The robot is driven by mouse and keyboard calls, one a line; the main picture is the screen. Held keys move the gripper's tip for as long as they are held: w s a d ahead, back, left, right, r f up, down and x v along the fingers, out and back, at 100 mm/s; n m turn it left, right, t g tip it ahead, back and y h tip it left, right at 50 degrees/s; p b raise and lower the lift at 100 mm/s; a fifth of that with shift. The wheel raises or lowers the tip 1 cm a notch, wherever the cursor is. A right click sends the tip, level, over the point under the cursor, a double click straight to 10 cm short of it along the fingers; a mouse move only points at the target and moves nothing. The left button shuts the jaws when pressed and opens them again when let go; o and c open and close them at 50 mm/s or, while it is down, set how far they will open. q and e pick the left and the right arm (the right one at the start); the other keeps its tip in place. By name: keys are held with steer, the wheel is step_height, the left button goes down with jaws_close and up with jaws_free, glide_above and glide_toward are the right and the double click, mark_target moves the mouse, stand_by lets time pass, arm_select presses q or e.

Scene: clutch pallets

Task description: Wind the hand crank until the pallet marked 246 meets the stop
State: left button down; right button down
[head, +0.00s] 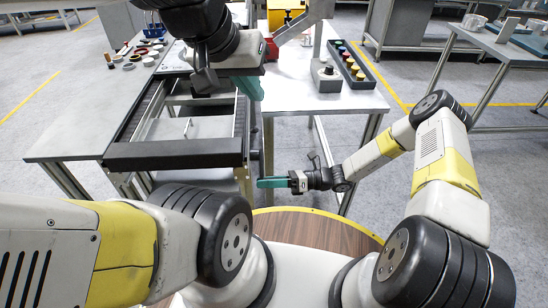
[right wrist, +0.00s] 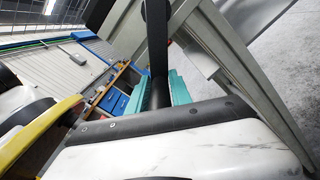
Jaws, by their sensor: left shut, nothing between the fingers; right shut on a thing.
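My right gripper (head: 268,183) is at the near right end of the conveyor frame in the head view. In the right wrist view its teal fingers (right wrist: 163,95) are shut on a black bar, which I take as the crank's handle (right wrist: 157,40). The rest of the crank is hard to make out. My left gripper (head: 250,88) is shut and empty above the conveyor's right side. The conveyor (head: 172,152) has dark rails and a thick black near end bar. A pale flat piece shows between the rails, and I cannot tell if it is a pallet. No number 246 is readable, and my left arm hides the far part.
Small loose parts (head: 146,50) lie on the left table. Open floor lies to the right, with another table (head: 505,45) beyond.

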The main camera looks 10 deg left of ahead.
steer(key=shift+s+d+r+m, duration=0.1)
steer(key=shift+s+r+m, duration=0.25)
steer(key=shift+r+m, duration=0.3)
steer(key=shift+s+d+r+m, duration=0.1)
steer(key=shift+s+r+m, duration=0.25)
steer(key=shift+r+m, duration=0.25)
steer(key=shift+s+d+r+m, duration=0.1)
steer(key=shift+s+r+m, duration=0.25)
steer(key=shift+r+m, duration=0.3)
steer(key=shift+r, duration=0.15)
steer(key=shift+w, duration=0.1)
steer(key=c, duration=1.3)
jaws_free()
steer(key=shift+o, duration=0.2)
steer(key=v, duration=0.7)
steer(key=shift+d, duration=0.4)
